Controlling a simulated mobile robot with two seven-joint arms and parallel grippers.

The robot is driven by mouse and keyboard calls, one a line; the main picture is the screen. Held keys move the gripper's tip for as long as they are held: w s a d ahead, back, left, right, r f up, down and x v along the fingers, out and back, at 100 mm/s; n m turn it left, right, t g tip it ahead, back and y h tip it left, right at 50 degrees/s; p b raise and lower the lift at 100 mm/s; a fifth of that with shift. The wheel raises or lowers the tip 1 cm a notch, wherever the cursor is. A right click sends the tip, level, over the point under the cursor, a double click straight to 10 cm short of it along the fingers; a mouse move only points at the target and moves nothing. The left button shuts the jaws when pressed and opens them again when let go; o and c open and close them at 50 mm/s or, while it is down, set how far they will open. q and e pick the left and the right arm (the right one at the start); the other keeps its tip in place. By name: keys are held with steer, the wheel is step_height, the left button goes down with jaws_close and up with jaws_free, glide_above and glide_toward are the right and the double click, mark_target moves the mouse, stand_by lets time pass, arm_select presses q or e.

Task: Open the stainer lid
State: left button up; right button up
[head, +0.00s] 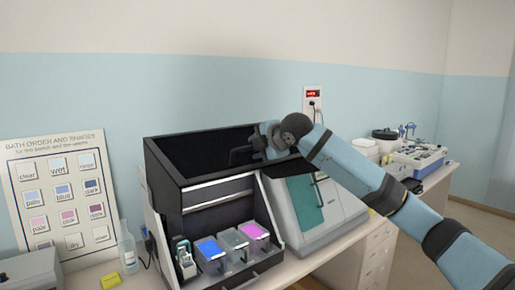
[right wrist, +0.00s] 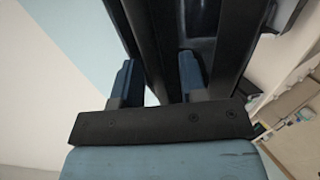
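The stainer (head: 213,215) stands on the bench with its black hood-like lid (head: 165,168) raised above the front baths. The lid has a pale strip along its front and a dark, hollow-looking inside. My right gripper (head: 262,150) is at the lid's upper right, beside a thin dark bent bar (head: 240,152). In the right wrist view, the blue fingers of my right gripper (right wrist: 158,88) are apart, with a dark part (right wrist: 150,40) running between and beyond them. I cannot tell whether they clamp it. My left gripper is not in view.
Blue (head: 209,248), grey and magenta (head: 254,231) baths sit in the stainer's front, beside a small slide rack (head: 184,258). A grey-and-teal machine (head: 308,208) adjoins on the right. A bottle (head: 126,247) and a chart board (head: 62,190) stand on the left.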

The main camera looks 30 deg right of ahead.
steer(key=a+b+v, duration=0.1)
steer(key=b+v, duration=0.2)
steer(key=v, duration=1)
steer(key=shift+s+d+r, duration=0.2)
steer(key=shift+d, duration=0.2)
steer(key=shift+f, duration=0.1)
